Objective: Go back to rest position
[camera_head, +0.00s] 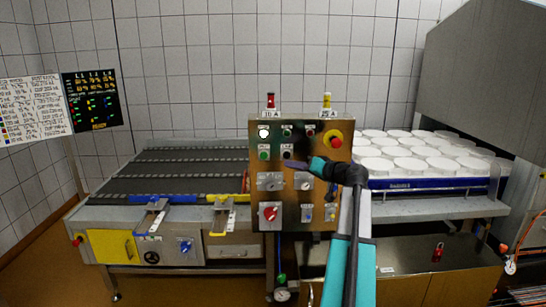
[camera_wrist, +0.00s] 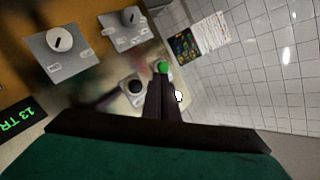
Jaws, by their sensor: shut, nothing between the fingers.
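My gripper (camera_head: 291,164) is in front of the upright control panel (camera_head: 287,236), with its fingers shut and empty. Its tips are just below a black button (camera_head: 287,153) in the head view; whether they touch the panel I cannot tell. In the wrist view the shut fingers (camera_wrist: 161,80) point towards a green button (camera_wrist: 163,67), with a black button (camera_wrist: 135,87) to the left. My arm reaches up from the bottom of the head view and bends left at the wrist, hiding part of the panel's right edge.
The panel carries a red emergency knob (camera_head: 333,138) and rotary switches (camera_head: 270,181). A dark conveyor table (camera_head: 180,170) stands left. On the right, several white moulds (camera_head: 410,164) sit on a blue-edged tray (camera_head: 420,184). Boards (camera_head: 91,99) stand far left. Brown floor shows at lower left.

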